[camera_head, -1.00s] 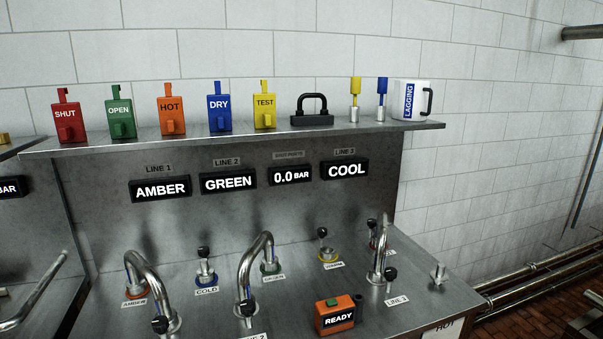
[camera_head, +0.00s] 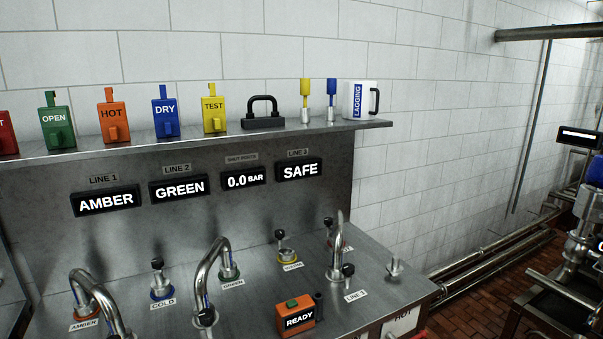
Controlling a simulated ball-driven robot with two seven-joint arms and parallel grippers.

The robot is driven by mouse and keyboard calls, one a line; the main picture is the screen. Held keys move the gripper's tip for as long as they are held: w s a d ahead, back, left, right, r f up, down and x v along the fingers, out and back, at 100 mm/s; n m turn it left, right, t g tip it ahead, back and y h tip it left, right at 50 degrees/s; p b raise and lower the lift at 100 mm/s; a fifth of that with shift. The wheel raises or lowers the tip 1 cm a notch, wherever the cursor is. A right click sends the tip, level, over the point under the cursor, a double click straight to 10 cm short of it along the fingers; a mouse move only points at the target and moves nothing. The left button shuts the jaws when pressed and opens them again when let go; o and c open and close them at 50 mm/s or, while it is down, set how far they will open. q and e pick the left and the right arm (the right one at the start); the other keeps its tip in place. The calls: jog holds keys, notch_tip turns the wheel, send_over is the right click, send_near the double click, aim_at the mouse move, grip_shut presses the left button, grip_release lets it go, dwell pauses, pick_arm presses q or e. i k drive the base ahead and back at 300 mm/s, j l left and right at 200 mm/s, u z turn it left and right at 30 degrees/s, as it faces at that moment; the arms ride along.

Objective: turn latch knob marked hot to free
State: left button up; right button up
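A white label reading HOT (camera_head: 404,316) is on the front of the steel bench (camera_head: 372,262), cut by the lower edge of the picture. No latch knob can be made out beside it; whatever is below is out of view. The line 3 display (camera_head: 299,170) reads SAFE. Neither of my grippers is in view.
Curved taps (camera_head: 210,262) and small black-knobbed valves (camera_head: 157,272) stand on the bench. An orange READY box (camera_head: 296,315) sits near its front. Pipes (camera_head: 490,267) run along the wall at right. Other equipment (camera_head: 585,235) stands at the far right.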

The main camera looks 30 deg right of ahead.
aim_at(328, 221)
jog(key=k+l+z, duration=0.15)
jog(key=l, duration=0.6)
jog(key=l+z, duration=0.15)
jog(key=l, duration=0.55)
